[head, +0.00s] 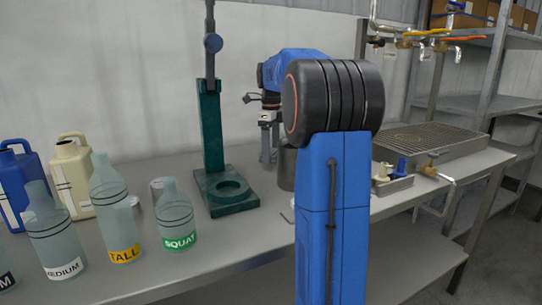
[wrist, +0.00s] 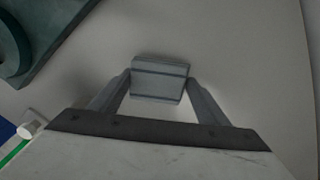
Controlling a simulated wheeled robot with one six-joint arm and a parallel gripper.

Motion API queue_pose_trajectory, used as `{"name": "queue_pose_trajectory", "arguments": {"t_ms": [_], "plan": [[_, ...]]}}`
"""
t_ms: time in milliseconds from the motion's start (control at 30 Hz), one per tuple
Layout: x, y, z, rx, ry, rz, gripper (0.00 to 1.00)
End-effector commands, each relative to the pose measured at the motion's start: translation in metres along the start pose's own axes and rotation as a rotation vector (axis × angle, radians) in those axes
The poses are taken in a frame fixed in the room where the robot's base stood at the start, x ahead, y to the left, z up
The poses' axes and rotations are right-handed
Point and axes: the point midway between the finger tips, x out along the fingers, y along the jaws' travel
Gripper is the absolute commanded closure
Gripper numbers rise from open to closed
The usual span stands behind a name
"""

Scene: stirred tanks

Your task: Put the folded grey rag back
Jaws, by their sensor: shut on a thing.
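The folded grey rag (wrist: 160,80) shows in the wrist view as a small grey block with dark stripes. My gripper (wrist: 159,86) is shut on it, with one finger against each side. In the head view my gripper (head: 268,145) points down over the bench, just right of the green stand. The rag cannot be made out clearly there. A plain grey surface lies beneath the rag in the wrist view; I cannot tell whether the rag touches it.
A dark green stand (head: 212,150) is left of my gripper, and a grey metal pot (head: 287,170) is close on its right. Labelled bottles (head: 107,205) and jugs (head: 73,175) fill the bench's left. A grated box (head: 430,145) and small tray (head: 392,184) stand right.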

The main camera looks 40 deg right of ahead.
Motion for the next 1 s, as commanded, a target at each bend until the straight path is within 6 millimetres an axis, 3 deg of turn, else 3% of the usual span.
{"name": "queue_pose_trajectory", "arguments": {"t_ms": [133, 533, 567, 600, 1000], "plan": [[0.019, 0.0, 0.0, 0.0, 0.001, 0.002, 0.55], [0.023, 0.0, 0.0, 0.0, 0.0, 0.0, 0.55], [0.023, 0.0, 0.0, 0.0, 0.0, 0.0, 0.23], [0.023, 0.0, 0.0, 0.0, 0.0, 0.0, 0.14], [0.018, 0.0, 0.0, 0.0, 0.0, 0.0, 0.12]]}}
